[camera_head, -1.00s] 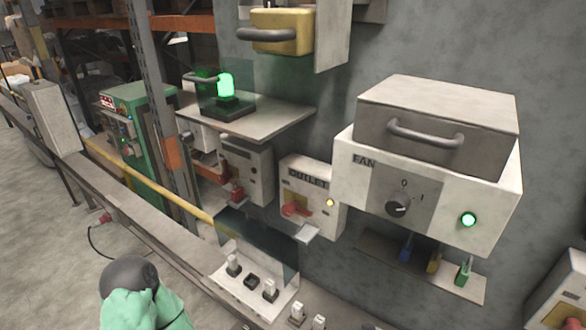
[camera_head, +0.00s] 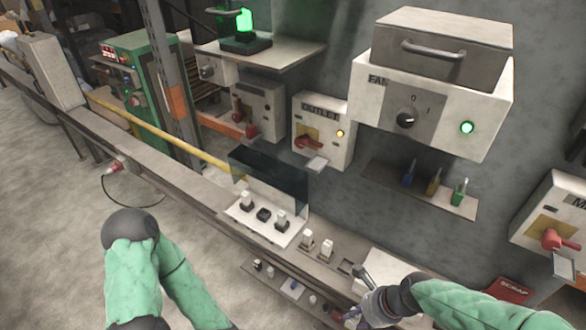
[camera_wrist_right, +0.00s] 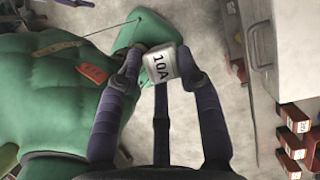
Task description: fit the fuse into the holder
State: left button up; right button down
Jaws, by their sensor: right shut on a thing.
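My right gripper (camera_wrist_right: 162,68) is shut on a white fuse (camera_wrist_right: 160,64) marked 10A, seen in the right wrist view. In the head view this gripper (camera_head: 345,313) is at the bottom right of centre, and the fuse in it cannot be made out. The right gripper is apart from the panel. My left gripper is out of view.
More white fuses (camera_head: 326,248) stand right of the panel, beside a dark slot (camera_head: 345,267). A lower shelf (camera_head: 284,286) carries small parts. The outlet box (camera_head: 321,128) and fan box (camera_head: 435,95) are on the wall. A red scrap bin (camera_head: 509,290) is at lower right.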

jog(key=shift+w+f+n+g, duration=0.2)
jog(key=shift+n+g, duration=0.1)
jog(key=shift+n, duration=0.4)
jog(key=w+f+n+g+h+b, duration=0.2)
jog(key=w+f+n, duration=0.3)
jog(key=n, duration=0.6)
jog(key=w+d+f+n+g+h+b, duration=0.1)
jog(key=w+f+n+g+h+b, duration=0.1)
jog(key=w+f+n+g+b, duration=0.2)
jog(key=shift+w+d+f+n+b, duration=0.2)
jog(key=shift+w+f+n+b, duration=0.5)
jog(key=shift+w+n, duration=1.95)
jog(key=shift+s+n, duration=0.75)
jog(key=shift+s, duration=0.05)
